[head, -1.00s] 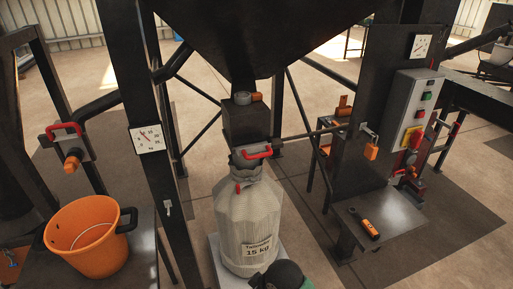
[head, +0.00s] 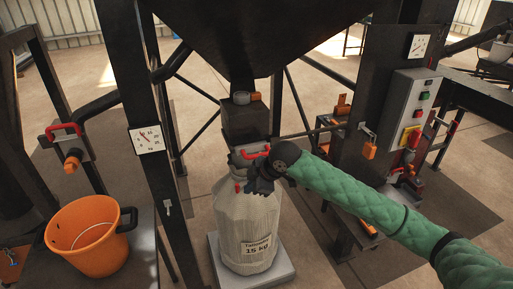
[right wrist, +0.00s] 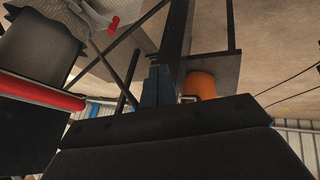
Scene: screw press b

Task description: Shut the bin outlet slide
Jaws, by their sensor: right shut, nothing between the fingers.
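The bin outlet slide has a red handle (head: 256,154) on a grey plate under the black outlet box (head: 243,122) of the hopper. My right gripper (head: 256,184) is just below the handle, in front of the bag's neck, and covers part of the slide. In the right wrist view the red handle (right wrist: 42,92) runs in from the left edge, beside the fingers and not between them. The shut, empty fingers (right wrist: 155,88) show at the middle. I cannot tell whether they touch the handle. My left gripper is not in view.
A white bag (head: 245,222) stands on a pale scale plate (head: 284,272) under the outlet. An orange bucket (head: 88,238) stands at left, below another red handle (head: 64,130). A grey control box (head: 416,105) is at right. Dark frame posts stand around the outlet.

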